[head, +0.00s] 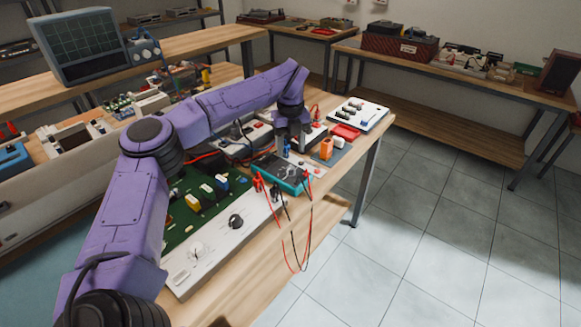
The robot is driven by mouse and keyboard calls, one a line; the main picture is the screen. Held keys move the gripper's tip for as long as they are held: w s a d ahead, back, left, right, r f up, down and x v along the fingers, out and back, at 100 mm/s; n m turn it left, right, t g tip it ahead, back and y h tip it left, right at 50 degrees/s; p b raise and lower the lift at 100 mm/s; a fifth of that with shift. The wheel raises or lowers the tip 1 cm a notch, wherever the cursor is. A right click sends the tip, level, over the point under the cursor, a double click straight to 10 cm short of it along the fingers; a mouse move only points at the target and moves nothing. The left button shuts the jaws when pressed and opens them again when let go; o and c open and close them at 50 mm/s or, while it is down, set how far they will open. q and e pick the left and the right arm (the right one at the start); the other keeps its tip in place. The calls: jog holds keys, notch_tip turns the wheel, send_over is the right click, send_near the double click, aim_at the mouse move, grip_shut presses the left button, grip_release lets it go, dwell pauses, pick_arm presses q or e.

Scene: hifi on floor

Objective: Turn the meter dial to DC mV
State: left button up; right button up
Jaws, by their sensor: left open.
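The meter (298,185) is a teal-edged box with a dark face. It lies on the wooden bench, near the front edge and right of the green circuit board. Its dial is small and partly hidden by my gripper, so I cannot read its setting. My left gripper (287,150) points down over the far part of the meter's face. It is open; I cannot tell whether its fingers touch or surround the dial. My right gripper is not in view.
An open hi-fi chassis with a green board (190,217) and knobbed front panel (225,240) lies left of the meter. Red and black leads (292,240) hang over the bench edge. An orange bottle (326,149) and red tray (346,132) stand to the right.

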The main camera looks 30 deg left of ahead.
aim_at(290, 168)
pick_arm(q)
notch_tip(290, 168, down, 7)
jog(key=shift+f+p, duration=0.2)
jog(key=shift+p, duration=0.3)
grip_shut()
